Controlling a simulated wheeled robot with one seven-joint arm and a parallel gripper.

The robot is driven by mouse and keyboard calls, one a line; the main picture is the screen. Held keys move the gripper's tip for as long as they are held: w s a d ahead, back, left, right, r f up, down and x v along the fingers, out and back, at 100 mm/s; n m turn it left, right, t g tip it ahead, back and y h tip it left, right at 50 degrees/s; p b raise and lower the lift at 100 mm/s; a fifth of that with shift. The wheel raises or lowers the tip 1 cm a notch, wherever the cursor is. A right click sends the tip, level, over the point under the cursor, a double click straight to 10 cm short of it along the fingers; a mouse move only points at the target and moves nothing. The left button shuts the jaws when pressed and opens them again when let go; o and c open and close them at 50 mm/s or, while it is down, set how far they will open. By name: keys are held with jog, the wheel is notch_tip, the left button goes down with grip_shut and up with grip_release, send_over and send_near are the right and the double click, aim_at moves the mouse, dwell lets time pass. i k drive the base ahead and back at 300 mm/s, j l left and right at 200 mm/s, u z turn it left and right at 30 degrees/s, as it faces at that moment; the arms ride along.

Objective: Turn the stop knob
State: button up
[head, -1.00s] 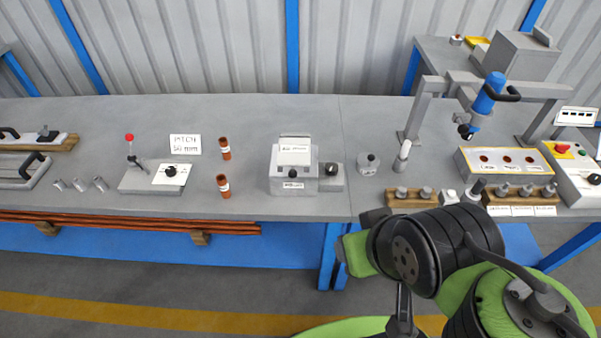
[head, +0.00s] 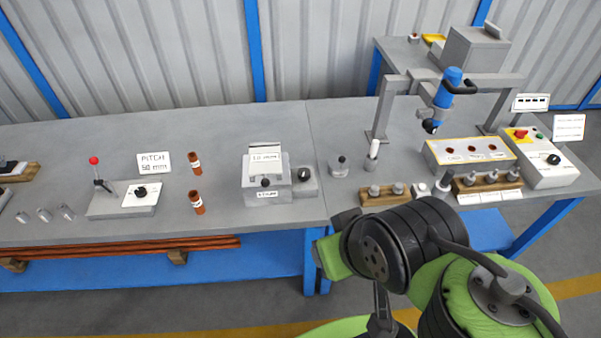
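No part is legibly marked as the stop knob. Several black knobs show: one on the white plate of the lever fixture (head: 140,194) at the left, one on the block at the right side of the grey box (head: 306,174), and one on the control box (head: 554,159) at the far right, which also has a red button on a yellow base. My arm is in front of the bench's front edge at the lower right. A dark part that looks like my gripper (head: 381,318) hangs low, apart from the bench and all knobs. Its fingers are too unclear to read.
A "PITCH 50 mm" card (head: 154,162) stands behind the lever fixture. A blue tool (head: 446,90) hangs on a grey frame above a three-hole box (head: 470,152). The bench's back middle (head: 220,125) is clear.

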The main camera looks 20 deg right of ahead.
aim_at(303, 174)
jog(key=i+j+u, duration=0.25)
jog(key=i, duration=0.15)
jog(key=i+j+u, duration=0.1)
jog(key=i+u, duration=0.15)
jog(key=i, duration=0.2)
